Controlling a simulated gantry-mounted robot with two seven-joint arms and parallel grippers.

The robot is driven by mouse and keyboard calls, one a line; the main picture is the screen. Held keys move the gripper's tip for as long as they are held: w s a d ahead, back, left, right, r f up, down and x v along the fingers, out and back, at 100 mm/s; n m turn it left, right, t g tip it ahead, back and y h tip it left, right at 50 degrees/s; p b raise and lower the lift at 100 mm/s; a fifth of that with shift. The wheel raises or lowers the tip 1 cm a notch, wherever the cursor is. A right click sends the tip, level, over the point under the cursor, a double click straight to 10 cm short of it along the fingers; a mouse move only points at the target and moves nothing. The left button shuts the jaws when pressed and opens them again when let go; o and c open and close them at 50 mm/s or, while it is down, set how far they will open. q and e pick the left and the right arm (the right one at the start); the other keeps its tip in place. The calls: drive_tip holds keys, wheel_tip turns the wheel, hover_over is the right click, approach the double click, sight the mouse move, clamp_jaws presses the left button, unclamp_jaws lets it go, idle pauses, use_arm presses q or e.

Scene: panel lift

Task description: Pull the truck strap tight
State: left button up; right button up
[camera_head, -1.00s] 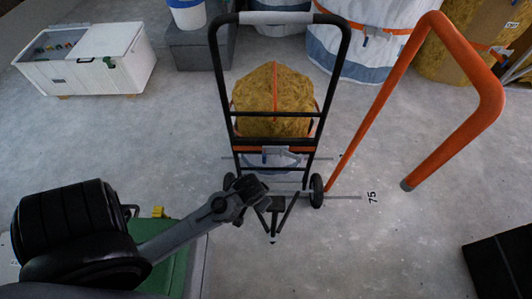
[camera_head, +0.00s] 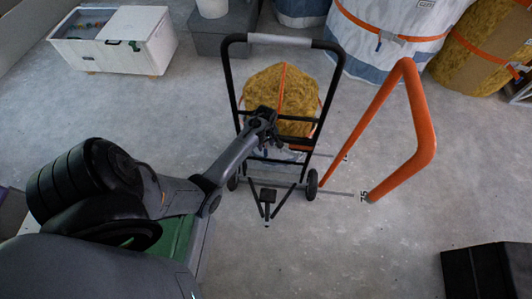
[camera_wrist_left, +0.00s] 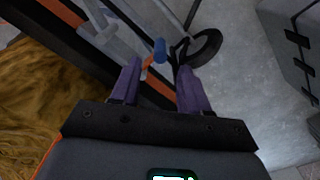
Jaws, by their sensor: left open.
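The hand truck (camera_head: 329,100) stands upright with a fuzzy yellow load (camera_head: 300,90) behind its bars. An orange strap (camera_head: 283,78) runs over the load; in the left wrist view an orange band (camera_wrist_left: 62,9) crosses the frame beside a grey metal buckle (camera_wrist_left: 98,22). A short orange piece with a blue end (camera_wrist_left: 160,49) lies just beyond my fingertips. My left gripper (camera_head: 262,114) is in front of the truck's bars and hides part of the strap and buckle. In the left wrist view it is open (camera_wrist_left: 160,72), with nothing visibly held. My right gripper is not in view.
An orange bent tube (camera_head: 419,120) stands right of the truck. A white chest (camera_head: 145,45), a grey box (camera_head: 222,38) and strapped bales (camera_head: 370,45) stand behind. A black box (camera_head: 485,272) is at lower right. The floor in front of the truck is clear.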

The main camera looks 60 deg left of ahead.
sight(266, 153)
use_arm(q)
wheel_tip(266, 153, down, 8)
drive_tip(key=b, duration=0.4)
clamp_jaws()
idle(0.3)
